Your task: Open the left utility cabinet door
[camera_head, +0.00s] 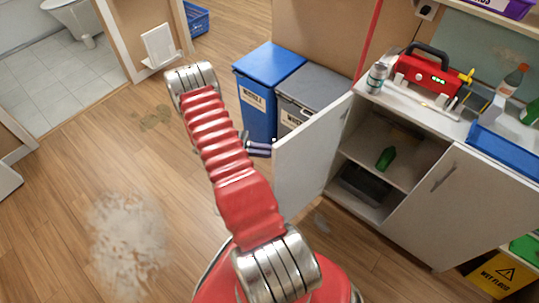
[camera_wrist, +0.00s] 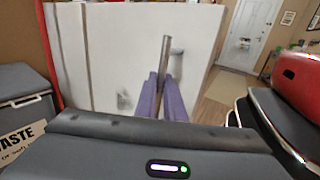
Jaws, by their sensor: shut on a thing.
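The left utility cabinet door (camera_head: 312,150) is a white panel that stands swung wide open in the head view, showing the cabinet's inside. In the wrist view the door (camera_wrist: 115,60) fills the middle, with a slim metal handle (camera_wrist: 165,55) standing upright. My gripper (camera_wrist: 163,92) has purple fingers, shut on this handle. In the head view my gripper (camera_head: 258,147) shows only in part beside the door's outer face, and the handle there is hidden. The right cabinet door (camera_head: 450,205) is shut.
A blue waste bin (camera_head: 258,110) and a grey bin (camera_head: 300,97) stand just behind my gripper. The cabinet holds a green bottle (camera_head: 386,158) and a dark bin (camera_head: 363,188).

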